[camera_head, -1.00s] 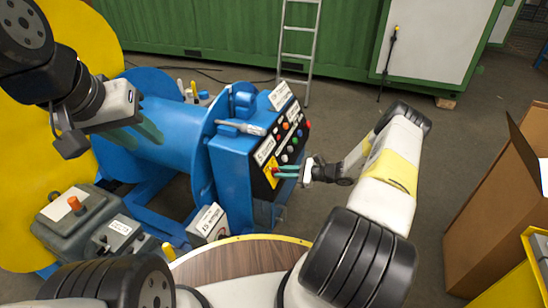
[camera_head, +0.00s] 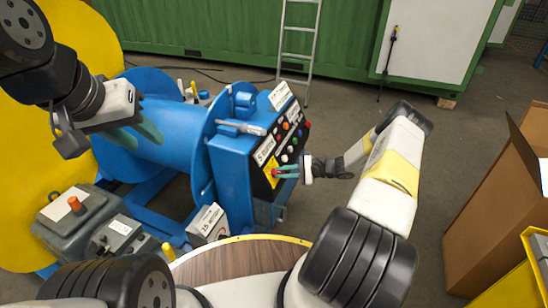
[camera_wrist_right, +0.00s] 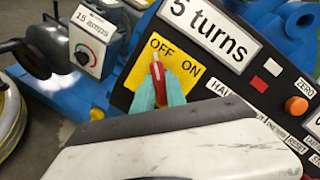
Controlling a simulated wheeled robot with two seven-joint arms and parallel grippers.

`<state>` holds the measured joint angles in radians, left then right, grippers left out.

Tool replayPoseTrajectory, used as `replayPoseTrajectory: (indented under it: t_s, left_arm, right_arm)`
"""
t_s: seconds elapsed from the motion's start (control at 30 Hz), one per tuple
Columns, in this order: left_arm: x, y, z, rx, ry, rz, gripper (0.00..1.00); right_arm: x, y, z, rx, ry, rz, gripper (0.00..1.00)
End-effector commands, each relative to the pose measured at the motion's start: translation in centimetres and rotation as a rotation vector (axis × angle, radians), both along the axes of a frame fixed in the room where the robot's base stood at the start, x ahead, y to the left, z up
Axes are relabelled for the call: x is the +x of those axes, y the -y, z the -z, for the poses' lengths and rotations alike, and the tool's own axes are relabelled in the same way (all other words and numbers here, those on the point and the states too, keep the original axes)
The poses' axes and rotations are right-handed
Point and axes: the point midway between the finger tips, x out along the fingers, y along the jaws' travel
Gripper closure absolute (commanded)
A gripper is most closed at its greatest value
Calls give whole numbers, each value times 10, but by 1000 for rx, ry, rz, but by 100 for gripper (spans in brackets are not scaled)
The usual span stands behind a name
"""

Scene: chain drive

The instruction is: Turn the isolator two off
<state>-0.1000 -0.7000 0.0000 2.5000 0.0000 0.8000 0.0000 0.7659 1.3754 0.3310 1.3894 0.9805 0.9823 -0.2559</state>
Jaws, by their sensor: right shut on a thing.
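A yellow switch plate (camera_wrist_right: 176,87) marked OFF and ON sits on the black panel of the blue machine. Its red handle (camera_wrist_right: 157,68) points up toward the OFF mark in the right wrist view. No name reading isolator two is legible. My right gripper (camera_wrist_right: 159,92) has its teal fingers on either side of the handle and is shut on it. In the head view the right gripper (camera_head: 282,172) meets the plate (camera_head: 270,172) from the right. My left gripper (camera_head: 150,134) hangs over the blue drum, away from the plate; its finger gap is unclear.
A "5 turns" label (camera_wrist_right: 210,33) is above the plate; buttons, including an orange one (camera_wrist_right: 296,105), are to its right. A grey box labelled 15 amps (camera_wrist_right: 95,40) stands left of the panel. A cardboard box (camera_head: 490,215) is at the right. A ladder (camera_head: 298,45) stands behind.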

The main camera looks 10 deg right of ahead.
Motion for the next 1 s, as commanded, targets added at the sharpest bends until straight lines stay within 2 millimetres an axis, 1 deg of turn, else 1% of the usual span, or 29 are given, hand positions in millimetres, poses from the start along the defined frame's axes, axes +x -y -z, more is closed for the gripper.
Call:
replayPoseTrajectory:
  t_s: [0.23, 0.27, 0.3, 0.37, 0.63, 0.73, 0.87, 1.0]
  left_arm:
    - [0, 0, 0, 0, 0, 0, 64]
    - [0, 0, 0, 0, 0, 0, 64]
    - [0, 0, 0, 0, 0, 0, 64]
    - [0, 0, 0, 0, 0, 0, 64]
    - [0, 0, 0, 0, 0, 0, 64]
    - [0, 0, 0, 0, 0, 0, 64]
    - [0, 0, 0, 0, 0, 0, 64]
    - [0, 0, 0, 0, 0, 0, 64]
  right_arm:
    - [0, 1, 0, -3, 2, 0, 100]
    - [0, 1, 0, -3, 2, 0, 82]
    - [0, 1, 0, -3, 2, 0, 74]
    - [0, 1, 0, -3, 2, 0, 62]
    - [0, 0, 0, -1, 1, 0, 62]
    - [-1, 4, -1, -1, 1, 0, 62]
    - [-7, 19, -6, -3, 0, 4, 62]
    - [-17, 41, -13, -3, 1, 3, 62]
